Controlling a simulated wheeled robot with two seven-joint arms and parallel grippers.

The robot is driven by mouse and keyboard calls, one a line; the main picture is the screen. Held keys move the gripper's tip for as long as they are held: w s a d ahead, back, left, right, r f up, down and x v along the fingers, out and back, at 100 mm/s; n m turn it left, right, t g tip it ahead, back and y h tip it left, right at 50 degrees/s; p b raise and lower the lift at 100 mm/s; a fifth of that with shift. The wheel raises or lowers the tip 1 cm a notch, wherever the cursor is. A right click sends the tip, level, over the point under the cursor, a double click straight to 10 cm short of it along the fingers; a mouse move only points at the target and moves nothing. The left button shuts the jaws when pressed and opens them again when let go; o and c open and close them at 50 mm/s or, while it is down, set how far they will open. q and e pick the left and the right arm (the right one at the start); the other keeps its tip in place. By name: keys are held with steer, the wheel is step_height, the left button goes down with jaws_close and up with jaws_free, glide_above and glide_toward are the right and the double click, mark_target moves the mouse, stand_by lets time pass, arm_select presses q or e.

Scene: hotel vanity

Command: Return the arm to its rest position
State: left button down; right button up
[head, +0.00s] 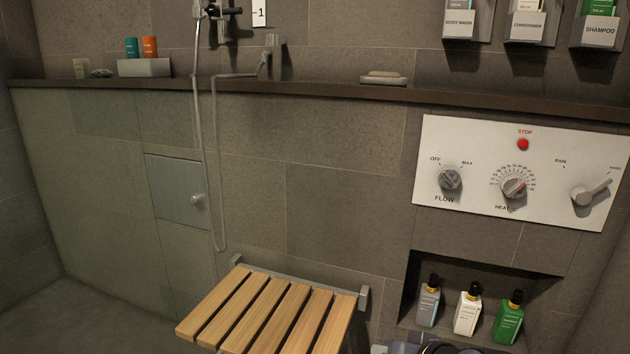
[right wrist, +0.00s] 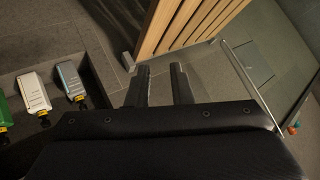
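My right gripper (right wrist: 161,78) shows in the right wrist view with its two dark fingers apart and nothing between them. Its fingertips point toward the wooden slatted seat (right wrist: 190,25), which lies beyond them. In the head view only a dark piece, probably part of my right arm, shows at the bottom edge below the niche bottles; the right fingers are not visible there. My left arm and left gripper are in neither view.
The slatted seat (head: 275,312) juts from the tiled wall. Right of it, a niche holds a grey bottle (head: 428,302), a white bottle (head: 467,312) and a green bottle (head: 508,320). A control panel (head: 475,195) sits above. A hose (head: 202,130) hangs at left.

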steer(key=s+d+m+g+h+p, duration=0.15)
steer(key=s+d, duration=0.25)
steer(key=s, duration=0.5)
steer(key=s+d+n+g+y, duration=0.1)
steer(key=s+d+g, duration=0.1)
steer(key=s+d, duration=0.45)
step_height(320, 180, up, 36)
steer(key=s+a+p, duration=0.1)
steer(key=p, duration=3.6)
steer(key=shift+s+a+h, duration=0.3)
steer(key=shift+a+h, duration=0.05)
steer(key=shift+r+m, duration=0.1)
steer(key=shift+m, duration=0.15)
